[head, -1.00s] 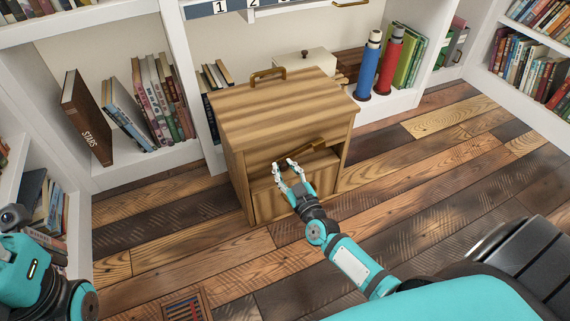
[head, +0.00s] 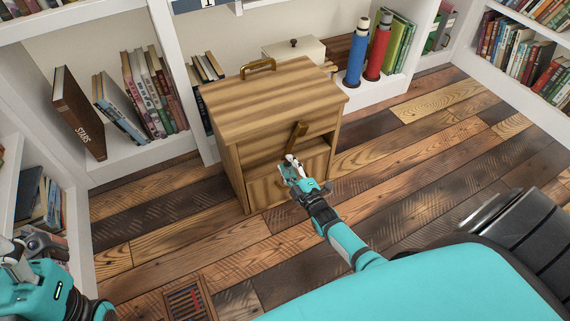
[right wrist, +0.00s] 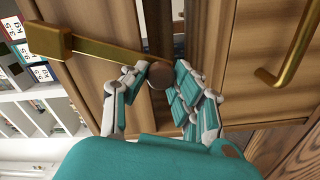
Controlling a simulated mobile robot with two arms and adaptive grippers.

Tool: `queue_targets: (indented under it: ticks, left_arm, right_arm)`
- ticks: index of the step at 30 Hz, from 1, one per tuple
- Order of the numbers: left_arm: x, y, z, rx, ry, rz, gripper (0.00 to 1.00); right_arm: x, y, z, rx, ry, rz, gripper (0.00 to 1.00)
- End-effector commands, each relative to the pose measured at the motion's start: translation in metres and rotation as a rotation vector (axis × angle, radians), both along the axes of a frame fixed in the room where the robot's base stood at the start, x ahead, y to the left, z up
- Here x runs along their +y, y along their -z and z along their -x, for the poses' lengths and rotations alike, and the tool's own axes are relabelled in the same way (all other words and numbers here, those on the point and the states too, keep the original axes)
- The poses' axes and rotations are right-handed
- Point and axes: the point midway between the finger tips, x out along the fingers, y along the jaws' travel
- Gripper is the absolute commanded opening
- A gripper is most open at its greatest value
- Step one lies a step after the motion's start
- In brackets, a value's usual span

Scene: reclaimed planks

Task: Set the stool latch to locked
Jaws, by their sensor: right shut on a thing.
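The stool is a striped wooden box (head: 270,100) with a handle on top, standing on the plank floor. Its latch is a brass lever (head: 297,135) on the front, above an open gap. In the right wrist view the lever (right wrist: 110,53) runs from a square block to a dark round knob (right wrist: 160,75). My right gripper (head: 291,166) is shut on the knob, its fingers on both sides in the wrist view (right wrist: 158,88). No locked mark is readable. My left gripper (head: 30,243) is at the left edge, away from the stool, its fingers unclear.
A brass handle (right wrist: 292,45) shows on the stool's front in the wrist view. White shelves with books (head: 150,95) stand behind and left. A blue bottle (head: 357,52) and a red bottle (head: 379,48) stand behind right.

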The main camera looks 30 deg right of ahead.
Motion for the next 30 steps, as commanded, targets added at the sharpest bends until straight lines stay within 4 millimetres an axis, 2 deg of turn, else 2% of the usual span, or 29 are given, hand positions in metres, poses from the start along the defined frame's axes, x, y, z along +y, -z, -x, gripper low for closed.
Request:
queue_targets:
  ticks: [6,15,30]
  left_arm:
    - [0.0,0.002,0.0,0.001,0.0,0.0,0.4]
    - [-0.001,0.001,-0.001,-0.006,0.001,-0.002,0.4]
    - [-0.001,-0.003,-0.001,-0.019,-0.001,-0.003,0.4]
  right_arm:
    - [-0.011,0.007,0.001,0.014,0.001,0.178,0.0]
    - [-0.023,0.009,0.002,0.024,0.0,0.344,0.0]
    - [-0.028,0.009,0.003,0.028,-0.001,0.413,0.0]
